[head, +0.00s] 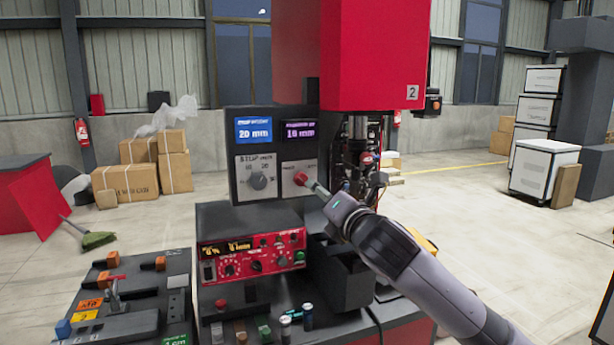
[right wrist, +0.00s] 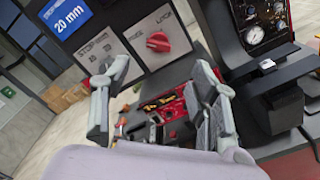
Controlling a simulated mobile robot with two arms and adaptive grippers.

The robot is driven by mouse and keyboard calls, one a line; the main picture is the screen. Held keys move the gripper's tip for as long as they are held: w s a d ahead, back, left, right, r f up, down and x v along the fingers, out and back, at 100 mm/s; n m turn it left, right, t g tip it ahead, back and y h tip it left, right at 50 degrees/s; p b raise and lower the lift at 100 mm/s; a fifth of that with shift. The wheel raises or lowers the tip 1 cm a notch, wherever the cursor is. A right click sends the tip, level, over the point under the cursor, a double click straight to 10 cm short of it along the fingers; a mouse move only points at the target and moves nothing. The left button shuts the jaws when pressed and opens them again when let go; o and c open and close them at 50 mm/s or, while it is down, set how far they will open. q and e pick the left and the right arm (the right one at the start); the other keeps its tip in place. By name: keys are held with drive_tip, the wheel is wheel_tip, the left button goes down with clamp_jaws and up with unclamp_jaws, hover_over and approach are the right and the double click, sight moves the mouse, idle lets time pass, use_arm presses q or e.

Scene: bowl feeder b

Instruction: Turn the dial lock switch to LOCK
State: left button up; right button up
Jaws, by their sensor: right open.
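The dial lock switch is a red knob (head: 300,178) on a light plate on the right of the dark control panel. In the right wrist view the red knob (right wrist: 158,43) lies ahead of the fingertips, with small lettering on its plate. I cannot clearly tell which mark it points to. My right gripper (head: 318,190) reaches in from the right, close to the knob in the head view. In the right wrist view its two fingers (right wrist: 162,68) are spread apart with nothing between them, and the knob looks apart from them. My left gripper is not in view.
A grey stop dial (head: 258,181) sits left of the knob, below a blue 20 mm display (head: 253,130). A purple display (head: 300,130) is above the knob. A red control box (head: 252,250) stands below. The red machine housing (head: 375,55) hangs above right.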

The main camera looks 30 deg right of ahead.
sight(306, 181)
drive_tip(key=p+x, duration=0.3)
drive_tip(key=x, duration=0.8)
drive_tip(key=shift+a+r, duration=0.1)
drive_tip(key=shift+a, duration=0.05)
drive_tip(key=shift+c, duration=0.5)
drive_tip(key=c, duration=1.1)
